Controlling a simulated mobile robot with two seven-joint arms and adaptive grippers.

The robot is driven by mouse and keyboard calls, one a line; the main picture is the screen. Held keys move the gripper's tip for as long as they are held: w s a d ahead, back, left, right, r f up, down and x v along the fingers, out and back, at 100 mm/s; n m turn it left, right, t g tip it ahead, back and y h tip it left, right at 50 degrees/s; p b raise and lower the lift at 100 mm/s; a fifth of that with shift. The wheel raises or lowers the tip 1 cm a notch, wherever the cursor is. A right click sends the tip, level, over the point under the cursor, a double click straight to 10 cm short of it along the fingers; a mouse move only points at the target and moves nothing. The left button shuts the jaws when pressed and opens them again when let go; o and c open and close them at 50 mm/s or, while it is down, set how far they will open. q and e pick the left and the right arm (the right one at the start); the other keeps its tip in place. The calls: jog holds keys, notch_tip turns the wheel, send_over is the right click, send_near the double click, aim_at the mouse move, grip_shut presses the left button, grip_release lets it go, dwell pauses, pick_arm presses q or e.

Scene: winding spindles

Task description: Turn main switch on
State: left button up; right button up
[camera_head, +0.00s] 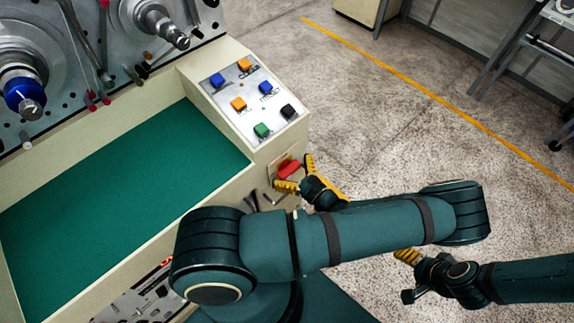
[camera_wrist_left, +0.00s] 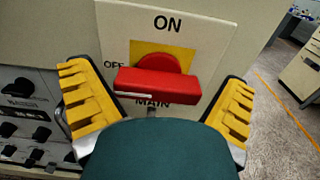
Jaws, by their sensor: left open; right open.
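The main switch is a red rotary handle (camera_wrist_left: 157,85) on a yellow and cream plate (camera_wrist_left: 205,30). Its bar lies roughly level, with a white mark at the left end by the word OFF; ON is printed above it. In the head view the red switch (camera_head: 289,170) is on the machine's end face, below the button panel. My left gripper (camera_head: 297,177) is open, with its yellow fingers on either side of the handle, apart from it in the left wrist view (camera_wrist_left: 157,104). My right gripper (camera_head: 407,277) is open and empty, lower right.
A sloped button panel (camera_head: 234,82) with blue, orange, green and black buttons is above the switch. A green-floored tray (camera_head: 120,190) lies to the left, with winding spindles (camera_head: 25,100) behind. Open floor (camera_head: 400,130) with a yellow line is to the right.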

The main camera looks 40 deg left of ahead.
pick_arm(q)
jog(key=c, duration=0.9)
jog(key=shift+c, duration=0.2)
jog(key=shift+m, duration=0.3)
jog(key=m, duration=0.3)
jog(key=shift+w+m+p, duration=0.15)
jog(key=shift+m+p, duration=0.15)
jog(key=shift+p, duration=0.1)
jog(key=m, duration=0.4)
jog(key=shift+w+f+m, duration=0.15)
jog(key=shift+m, duration=0.15)
jog(key=m, duration=0.4)
jog(key=shift+f+m, duration=0.15)
jog(key=shift+m, duration=0.15)
jog(key=shift+w+f+m, duration=0.1)
jog(key=shift+f+m, duration=0.05)
jog(key=shift+m, duration=2.05)
